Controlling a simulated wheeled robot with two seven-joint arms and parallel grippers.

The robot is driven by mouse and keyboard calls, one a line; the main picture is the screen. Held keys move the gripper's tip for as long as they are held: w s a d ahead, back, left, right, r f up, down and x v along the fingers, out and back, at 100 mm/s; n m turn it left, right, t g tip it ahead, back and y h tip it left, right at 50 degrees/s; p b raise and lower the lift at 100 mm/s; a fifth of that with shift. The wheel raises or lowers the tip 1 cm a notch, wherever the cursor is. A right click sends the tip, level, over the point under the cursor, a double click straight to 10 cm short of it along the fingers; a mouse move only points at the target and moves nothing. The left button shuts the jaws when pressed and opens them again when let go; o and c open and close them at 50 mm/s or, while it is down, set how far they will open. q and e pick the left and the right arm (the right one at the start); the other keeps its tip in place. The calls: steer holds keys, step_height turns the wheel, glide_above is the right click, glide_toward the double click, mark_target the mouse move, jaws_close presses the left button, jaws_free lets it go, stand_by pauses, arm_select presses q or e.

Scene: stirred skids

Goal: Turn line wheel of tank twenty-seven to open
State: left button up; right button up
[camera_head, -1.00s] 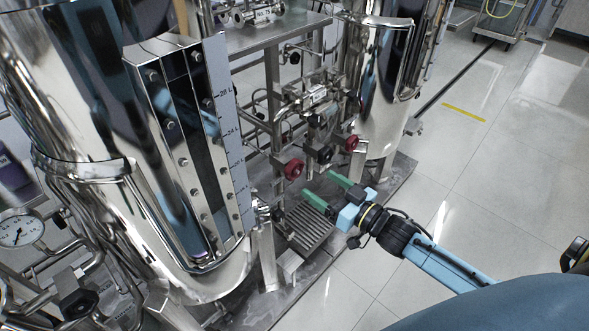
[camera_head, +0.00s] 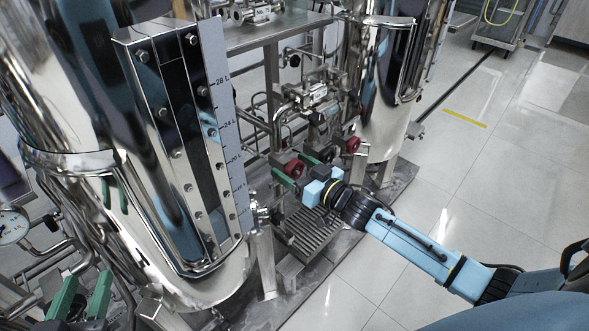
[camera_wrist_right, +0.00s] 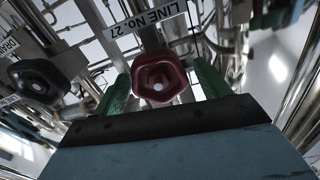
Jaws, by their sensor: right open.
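The red line wheel (camera_head: 294,169) is on the pipework right of the large steel tank in the head view. My right gripper (camera_head: 291,166) is open, with one finger on each side of the wheel. Gaps between fingers and wheel are hard to judge. My left gripper (camera_head: 82,290) is open and empty at the lower left, before the tank.
A black wheel (camera_wrist_right: 38,80) with a drain tag sits left of the red one in the wrist view. A second red wheel (camera_head: 352,145) is farther right. The large tank (camera_head: 75,120) stands left; the floor (camera_head: 480,185) at right is clear.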

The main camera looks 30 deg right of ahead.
arm_select(q)
steer(key=shift+r, duration=0.1)
